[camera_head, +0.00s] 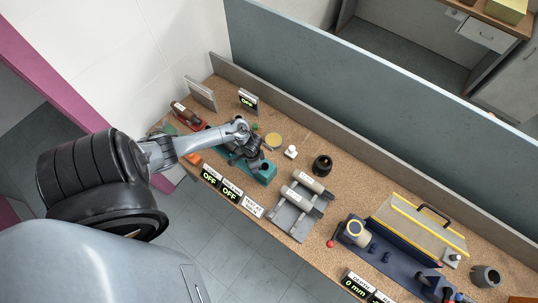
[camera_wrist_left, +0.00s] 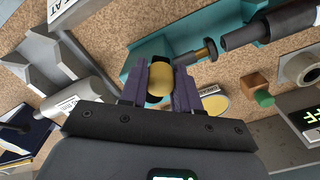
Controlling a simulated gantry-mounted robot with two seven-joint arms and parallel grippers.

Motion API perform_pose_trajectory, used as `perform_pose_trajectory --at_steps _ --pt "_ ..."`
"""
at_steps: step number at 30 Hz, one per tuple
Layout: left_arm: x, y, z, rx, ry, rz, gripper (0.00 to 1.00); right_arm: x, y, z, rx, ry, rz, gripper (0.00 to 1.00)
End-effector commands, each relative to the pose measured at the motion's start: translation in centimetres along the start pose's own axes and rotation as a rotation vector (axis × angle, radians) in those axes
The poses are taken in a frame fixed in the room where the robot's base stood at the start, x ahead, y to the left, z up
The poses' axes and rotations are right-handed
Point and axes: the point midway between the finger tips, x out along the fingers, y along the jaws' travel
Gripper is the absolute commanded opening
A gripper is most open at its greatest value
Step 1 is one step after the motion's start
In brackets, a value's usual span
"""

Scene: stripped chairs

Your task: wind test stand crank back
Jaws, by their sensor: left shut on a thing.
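The teal test stand (camera_head: 264,174) sits on the left part of the cork-topped bench. My left gripper (camera_head: 246,152) reaches over it from the left. In the left wrist view the stand's teal body (camera_wrist_left: 136,50) lies behind the fingers. There my left gripper (camera_wrist_left: 160,88) is shut on a rounded tan knob (camera_wrist_left: 160,76), which I take for the crank's handle. The crank arm is hidden by the fingers. A dark rod with a brass collar (camera_wrist_left: 207,48) and a black cylinder (camera_wrist_left: 240,36) lie beside the knob. My right gripper is not in view.
Signs reading OFF (camera_head: 209,175) line the bench's front edge. A grey rack with cylinders (camera_head: 297,208) stands right of the stand, and a yellow round dish (camera_head: 273,141) behind it. A dark blue fixture (camera_head: 378,262) is farther right. A grey partition (camera_head: 330,85) closes the back.

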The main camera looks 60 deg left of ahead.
Motion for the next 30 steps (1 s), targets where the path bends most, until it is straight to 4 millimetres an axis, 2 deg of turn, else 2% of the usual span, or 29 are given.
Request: perform_pose_trajectory --at_steps 11,21,30 --pt "0.1 0.4 0.0 -0.038 0.000 0.003 0.01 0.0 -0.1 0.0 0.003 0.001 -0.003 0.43" --pt "0.1 2.1 -0.4 -0.379 0.001 0.005 0.01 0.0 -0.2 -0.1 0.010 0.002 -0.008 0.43" --pt "0.1 2.3 -0.4 -0.435 -0.001 0.003 0.01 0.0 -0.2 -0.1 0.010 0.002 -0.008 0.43"
